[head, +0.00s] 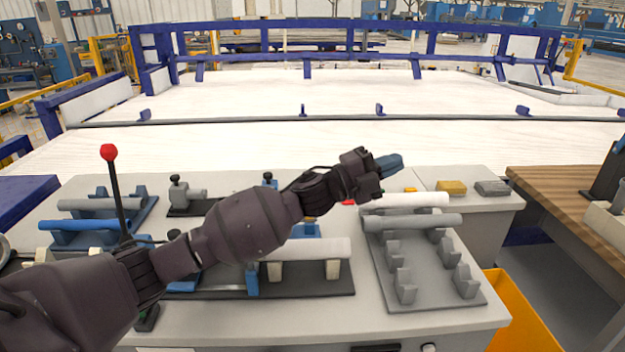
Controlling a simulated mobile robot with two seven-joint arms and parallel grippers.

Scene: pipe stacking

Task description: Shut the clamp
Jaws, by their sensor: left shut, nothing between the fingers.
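My left gripper (391,164) has blue fingers closed together with nothing between them. It is above the back of the grey table, near the grey rack's far end, and touches no part in view. A black lever with a red knob (108,152) stands upright at the left. A dark clamp fixture (310,285) holds a white pipe (315,249) at the front middle. My left arm crosses in front of the fixture and hides part of it. I cannot tell whether the clamp is open or shut. My right gripper is not in view.
More pipes, including a blue one (80,225), lie at the left. A yellow block (452,187) and grey block (492,188) are at the back right.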

